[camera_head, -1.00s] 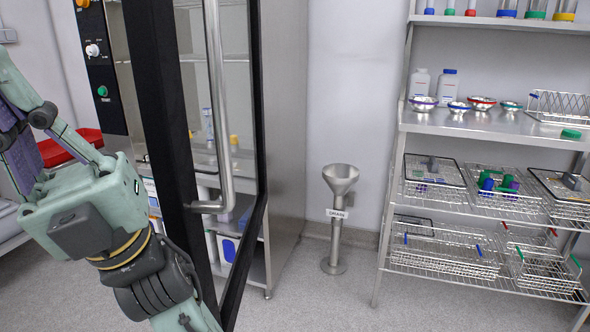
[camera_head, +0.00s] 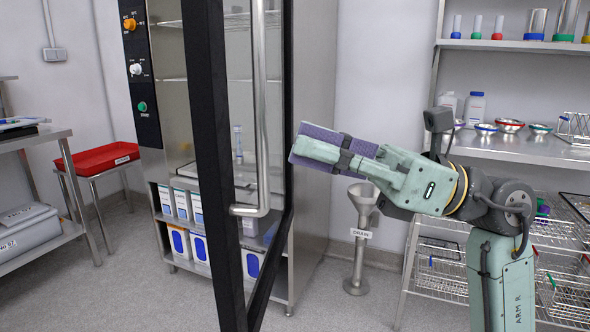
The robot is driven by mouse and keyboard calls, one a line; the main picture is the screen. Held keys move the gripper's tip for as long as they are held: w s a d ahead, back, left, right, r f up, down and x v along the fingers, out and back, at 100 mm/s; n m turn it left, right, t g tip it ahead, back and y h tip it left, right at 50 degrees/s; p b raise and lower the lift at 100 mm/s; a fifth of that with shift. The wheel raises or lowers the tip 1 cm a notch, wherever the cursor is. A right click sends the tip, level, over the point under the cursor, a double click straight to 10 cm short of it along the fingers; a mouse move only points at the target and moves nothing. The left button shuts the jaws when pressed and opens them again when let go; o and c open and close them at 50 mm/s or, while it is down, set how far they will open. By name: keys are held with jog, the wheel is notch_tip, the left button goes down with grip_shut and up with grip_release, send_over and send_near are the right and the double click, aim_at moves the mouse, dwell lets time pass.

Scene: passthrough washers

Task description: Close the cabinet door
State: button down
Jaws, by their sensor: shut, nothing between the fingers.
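The cabinet door (camera_head: 208,130) is a glass panel in a thick black frame. It stands swung open toward me, with its near edge at the left and its far edge by the cabinet's right side. Its long metal handle (camera_head: 262,110) sticks out on the door's right face. My gripper (camera_head: 300,146), with purple finger pads, is shut and empty. It points left, on the handle side of the door, to the right of the handle. Its tips appear close to the far part of the frame; whether they touch it I cannot tell.
The steel cabinet (camera_head: 312,140) has a black control panel (camera_head: 140,75) and boxes on its lower shelf. A drain funnel (camera_head: 361,235) stands behind my arm. A wire rack (camera_head: 430,175) stands right. A red tray (camera_head: 98,158) and a bench are left. The front floor is clear.

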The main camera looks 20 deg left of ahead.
jog(key=w+d+f+m+t+h, duration=0.2)
jog(key=w+d+f+m+t, duration=0.2)
jog(key=w+d+t, duration=0.35)
jog(key=s+a+p, duration=0.2)
jog(key=a, duration=1)
jog(key=shift+a+f+t, duration=0.2)
jog(key=shift+a+t, duration=0.15)
jog(key=shift+t, duration=0.1)
jog(key=shift+s+a, duration=0.15)
